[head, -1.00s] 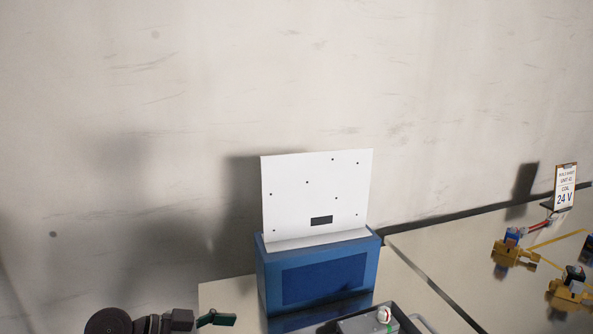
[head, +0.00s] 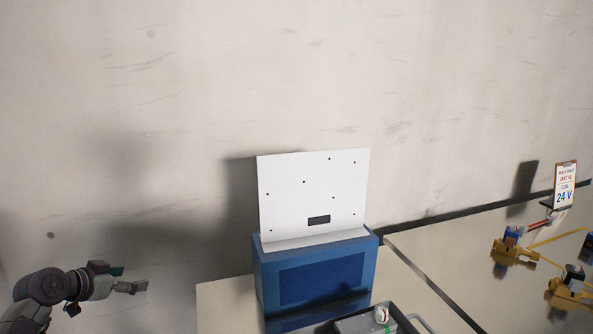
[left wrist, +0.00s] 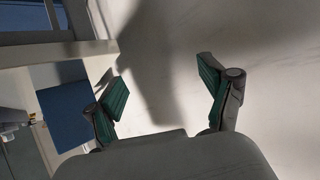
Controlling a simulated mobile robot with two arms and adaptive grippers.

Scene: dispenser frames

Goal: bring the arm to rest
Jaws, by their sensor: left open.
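My left gripper (head: 126,277) is at the lower left of the head view, in front of the pale wall and left of the table's edge. In the left wrist view its two green-padded fingers (left wrist: 163,90) stand wide apart with nothing between them. The left arm's dark wrist joint (head: 48,286) shows behind it at the picture's lower left. My right gripper is in neither view.
A blue box (head: 318,279) with a white perforated panel (head: 313,197) stands on the table (head: 221,299), right of the gripper. A grey tray (head: 408,321) is in front. Yellow-brass valves (head: 515,254) and a "24 V" sign (head: 565,186) are at the right.

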